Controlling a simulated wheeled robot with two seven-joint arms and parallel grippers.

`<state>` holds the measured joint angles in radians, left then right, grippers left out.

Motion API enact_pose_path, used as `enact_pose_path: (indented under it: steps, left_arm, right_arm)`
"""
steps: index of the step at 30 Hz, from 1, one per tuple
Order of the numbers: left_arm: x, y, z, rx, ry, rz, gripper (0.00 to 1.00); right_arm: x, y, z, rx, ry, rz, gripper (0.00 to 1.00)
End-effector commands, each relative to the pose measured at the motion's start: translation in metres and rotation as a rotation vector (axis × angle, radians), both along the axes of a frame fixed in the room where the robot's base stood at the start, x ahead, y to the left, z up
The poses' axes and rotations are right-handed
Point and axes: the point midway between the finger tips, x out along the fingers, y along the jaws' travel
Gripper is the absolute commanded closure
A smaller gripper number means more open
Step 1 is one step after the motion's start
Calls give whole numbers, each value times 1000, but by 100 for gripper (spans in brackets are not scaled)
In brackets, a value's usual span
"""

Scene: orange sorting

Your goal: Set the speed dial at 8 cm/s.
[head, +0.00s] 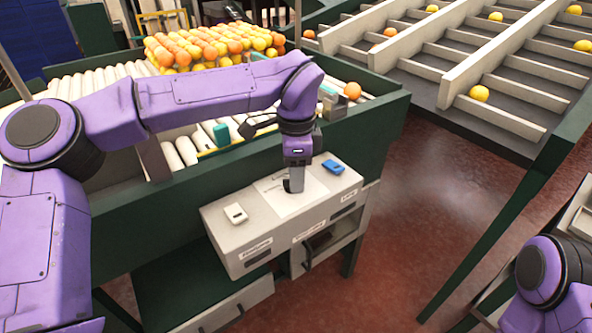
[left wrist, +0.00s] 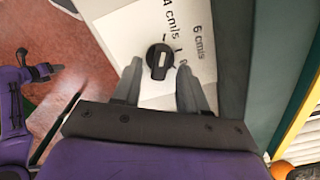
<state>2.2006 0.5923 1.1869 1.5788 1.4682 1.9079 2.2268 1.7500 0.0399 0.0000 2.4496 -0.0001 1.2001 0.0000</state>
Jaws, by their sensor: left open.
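The speed dial (left wrist: 158,60) is a round black knob with a pale mark on it, set on a white plate. The plate (left wrist: 128,35) carries the labels 4 cm/s and 6 cm/s; another label is mostly hidden by a finger. My left gripper (left wrist: 158,70) is open, pointing down at the dial, with one finger on each side of it; I cannot tell whether they touch it. In the head view my left gripper (head: 293,186) is low over the plate (head: 310,187) and largely hides the dial. A small gripper on a purple arm, probably my right (left wrist: 42,73), shows at the left wrist view's edge.
The plate lies on a grey control box (head: 220,226), between a white switch (head: 236,213) and a blue switch (head: 333,167). A green-sided roller conveyor (head: 120,215) with oranges stands behind it. Sorting lanes (head: 480,65) are at the upper right; floor is open right of the box.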

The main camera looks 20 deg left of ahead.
Motion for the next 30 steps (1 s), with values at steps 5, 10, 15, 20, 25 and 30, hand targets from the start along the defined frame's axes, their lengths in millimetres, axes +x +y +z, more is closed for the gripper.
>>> enact_pose_path:
  steps: [5,10,15,20,25,30]
  left_arm:
    - [0,0,1,0,0,0,87]
    - [0,0,0,1,0,-1,100]
    - [-1,0,-1,1,3,-11,100]
    - [-1,0,-2,2,3,-57,100]
    - [-2,-1,-2,3,4,-161,100]
    - [-4,-1,-3,3,7,-309,100]
  right_arm:
    - [0,0,0,1,1,0,57]
    - [0,0,0,0,0,0,57]
    - [0,0,-1,0,0,0,57]
    - [0,0,-2,0,0,0,57]
    - [0,0,-4,0,0,0,57]
    - [0,0,-6,0,0,0,57]
